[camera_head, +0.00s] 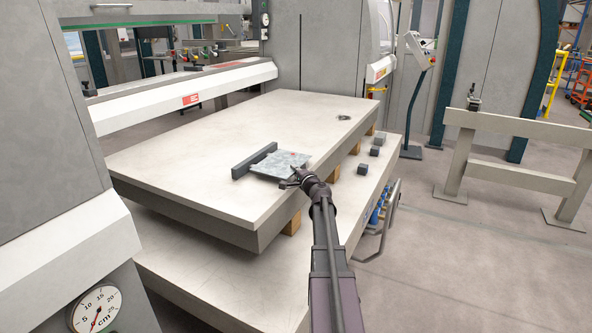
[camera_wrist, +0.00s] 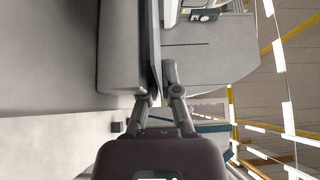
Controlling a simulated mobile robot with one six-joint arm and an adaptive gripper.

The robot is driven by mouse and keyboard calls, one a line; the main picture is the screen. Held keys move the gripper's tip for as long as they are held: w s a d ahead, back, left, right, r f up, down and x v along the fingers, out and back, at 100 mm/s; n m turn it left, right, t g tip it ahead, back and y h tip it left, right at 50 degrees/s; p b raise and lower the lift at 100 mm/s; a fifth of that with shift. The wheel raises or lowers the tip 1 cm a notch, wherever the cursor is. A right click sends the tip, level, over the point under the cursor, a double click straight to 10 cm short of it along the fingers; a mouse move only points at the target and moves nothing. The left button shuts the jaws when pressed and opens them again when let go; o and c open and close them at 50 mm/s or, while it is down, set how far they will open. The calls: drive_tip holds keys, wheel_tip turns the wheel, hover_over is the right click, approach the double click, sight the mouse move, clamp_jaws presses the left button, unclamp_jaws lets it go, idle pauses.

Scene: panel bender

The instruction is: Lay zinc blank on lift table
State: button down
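The zinc blank (camera_head: 281,163) is a small grey, mottled flat plate. In the head view it is level, over the front right part of a large pale slab that tops the lift table (camera_head: 190,150). I cannot tell whether it touches the slab. My gripper (camera_head: 293,182) is at its near right edge. In the wrist view, the blank (camera_wrist: 156,45) shows edge-on as a thin strip between the two fingers of my gripper (camera_wrist: 160,88), which look shut on it. The finger pads' contact is partly hidden.
A dark grey bar (camera_head: 254,160) lies on the slab along the blank's far left edge. Several small dark blocks (camera_head: 374,151) stand on the lower ledge at right. A pale rail (camera_head: 510,178) stands farther right. The slab is mostly clear behind the blank.

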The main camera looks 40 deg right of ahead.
drive_tip(key=shift+f+b, duration=0.35)
idle(0.3)
drive_tip(key=shift+w, duration=0.15)
idle(0.4)
drive_tip(key=c, duration=0.7)
unclamp_jaws()
drive_tip(key=shift+a, duration=0.1)
drive_tip(key=shift+v, duration=6.05)
drive_tip(key=shift+r, duration=0.15)
